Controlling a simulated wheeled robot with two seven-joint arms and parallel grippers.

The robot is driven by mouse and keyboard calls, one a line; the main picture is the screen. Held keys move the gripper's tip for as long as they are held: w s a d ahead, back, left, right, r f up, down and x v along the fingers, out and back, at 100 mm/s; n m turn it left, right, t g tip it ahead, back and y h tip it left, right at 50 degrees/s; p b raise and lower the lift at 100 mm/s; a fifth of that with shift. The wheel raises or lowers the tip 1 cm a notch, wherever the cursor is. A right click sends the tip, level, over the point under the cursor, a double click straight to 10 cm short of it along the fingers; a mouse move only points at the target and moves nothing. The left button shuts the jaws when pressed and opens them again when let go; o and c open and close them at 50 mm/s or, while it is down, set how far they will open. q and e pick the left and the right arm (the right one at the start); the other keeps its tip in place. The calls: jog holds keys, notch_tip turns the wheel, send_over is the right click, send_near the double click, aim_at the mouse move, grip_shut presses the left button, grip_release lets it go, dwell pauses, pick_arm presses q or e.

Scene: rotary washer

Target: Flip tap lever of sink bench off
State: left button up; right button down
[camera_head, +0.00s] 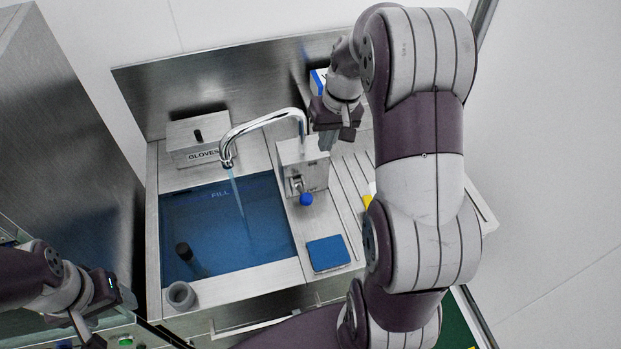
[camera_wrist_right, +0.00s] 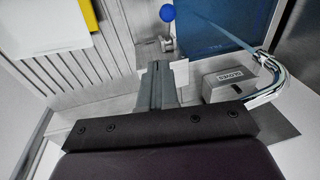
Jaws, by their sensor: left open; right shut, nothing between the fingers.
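The sink bench (camera_head: 228,186) has a curved chrome tap (camera_head: 262,122) with a stream of water running from its spout into the blue basin. The tap lever has a blue ball knob (camera_head: 306,199) and sits at the front of a metal box (camera_head: 303,166) right of the basin. The knob also shows at the top of the right wrist view (camera_wrist_right: 167,13). My right gripper (camera_head: 327,142) is shut and empty, behind and above the box, apart from the knob. My left gripper (camera_head: 104,318) is open and empty at the lower left, far from the lever.
A metal glove box (camera_head: 197,140) stands behind the basin. A grey cup (camera_head: 181,295) is at its front left corner, a dark cylinder (camera_head: 184,251) in the basin. A blue pad (camera_head: 328,253) lies front right. My right arm covers much of the ribbed drainboard (camera_head: 349,190).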

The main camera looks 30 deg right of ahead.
aim_at(304, 196)
pick_arm(q)
jog(key=r+p, duration=0.3)
jog(key=shift+w+r+p, duration=0.2)
jog(key=shift+r+p, duration=0.1)
pick_arm(e)
jog(key=a+f, duration=0.3)
jog(key=f, duration=1)
jog(key=shift+w+a, duration=0.15)
jog(key=shift+a, duration=0.1)
pick_arm(q)
jog(key=shift+w+d+f, duration=0.1)
pick_arm(e)
jog(key=shift+w+f, duration=0.1)
